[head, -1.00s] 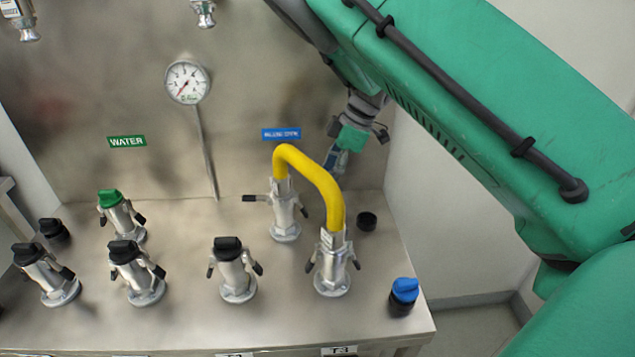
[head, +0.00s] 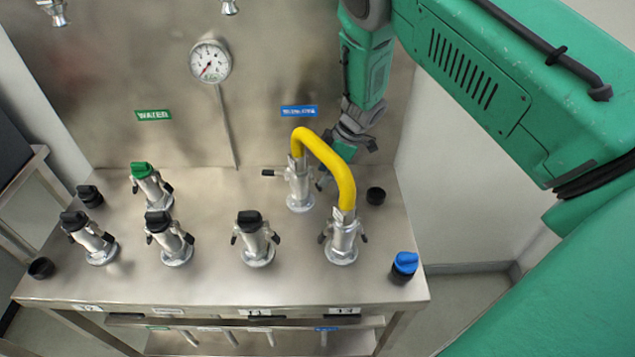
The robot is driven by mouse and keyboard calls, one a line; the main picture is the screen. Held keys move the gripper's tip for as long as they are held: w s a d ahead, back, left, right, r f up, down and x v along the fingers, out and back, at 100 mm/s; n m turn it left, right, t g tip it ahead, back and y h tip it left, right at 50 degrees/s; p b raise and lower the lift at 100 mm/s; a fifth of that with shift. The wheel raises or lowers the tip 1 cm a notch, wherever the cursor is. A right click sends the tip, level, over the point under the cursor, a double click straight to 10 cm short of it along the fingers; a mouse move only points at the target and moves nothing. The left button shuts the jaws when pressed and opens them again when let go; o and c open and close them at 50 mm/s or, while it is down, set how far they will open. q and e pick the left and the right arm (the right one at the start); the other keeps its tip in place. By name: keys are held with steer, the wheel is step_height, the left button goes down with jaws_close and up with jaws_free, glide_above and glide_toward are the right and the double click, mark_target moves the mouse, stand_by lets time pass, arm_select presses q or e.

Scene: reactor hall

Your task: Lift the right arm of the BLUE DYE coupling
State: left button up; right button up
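The BLUE DYE coupling (head: 299,192) is a silver fitting under the blue label (head: 298,111). One end of a yellow hose (head: 325,155) sits on it. Its left lever arm (head: 271,173) sticks out about level to the left. Its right arm is hard to make out beside my gripper and behind the hose. My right gripper (head: 324,180) reaches down from above, behind the yellow hose, with its tip close to the coupling's right side. I cannot tell whether it touches or how far its fingers are apart. My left gripper is out of view.
The hose's other end sits on a front coupling (head: 342,240). A black cap (head: 376,196) and a blue cap (head: 404,264) stand to the right. Several capped couplings, one green (head: 147,180), stand left. A gauge (head: 210,62) is on the back panel.

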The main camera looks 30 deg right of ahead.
steer(key=shift+x, duration=2.2)
steer(key=shift+c, duration=0.5)
jaws_close()
steer(key=shift+s+d+r+h+p, duration=0.1)
steer(key=shift+r+h+p, duration=0.25)
steer(key=shift+p, duration=0.45)
steer(key=shift+d+g+h+p, duration=0.2)
steer(key=shift+g+h+p, duration=0.1)
steer(key=shift+g+h, duration=0.5)
steer(key=shift+d, duration=0.1)
